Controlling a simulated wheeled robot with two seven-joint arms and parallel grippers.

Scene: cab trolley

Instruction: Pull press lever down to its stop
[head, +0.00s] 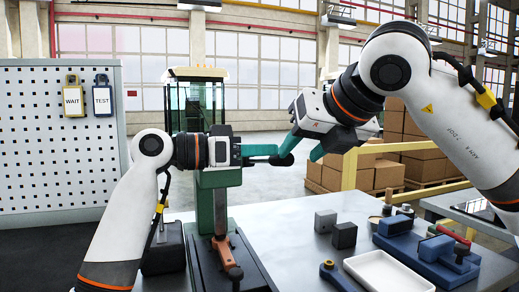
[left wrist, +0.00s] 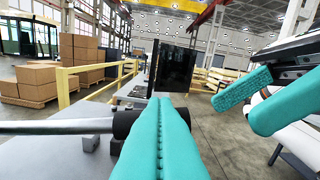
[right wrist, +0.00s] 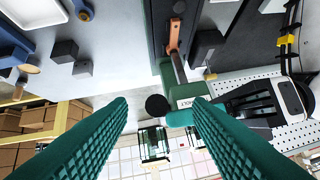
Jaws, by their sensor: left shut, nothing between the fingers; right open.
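The green press (head: 206,205) stands on the bench, left of centre in the head view. Its lever shows in the left wrist view as a grey rod (left wrist: 55,127) ending in a black knob (left wrist: 125,122). The knob (head: 285,160) is at my left fingertips in the head view. My left gripper (head: 276,152) is shut and empty, with its fingers overlapping the knob in view; I cannot tell whether they touch it. My right gripper (head: 303,133) is open. In the right wrist view the knob (right wrist: 157,106) appears between its spread fingers, beyond their tips.
A pegboard (head: 60,150) with WAIT and TEST tags stands at left. A yellow rail (head: 400,146) and cartons are behind the bench.

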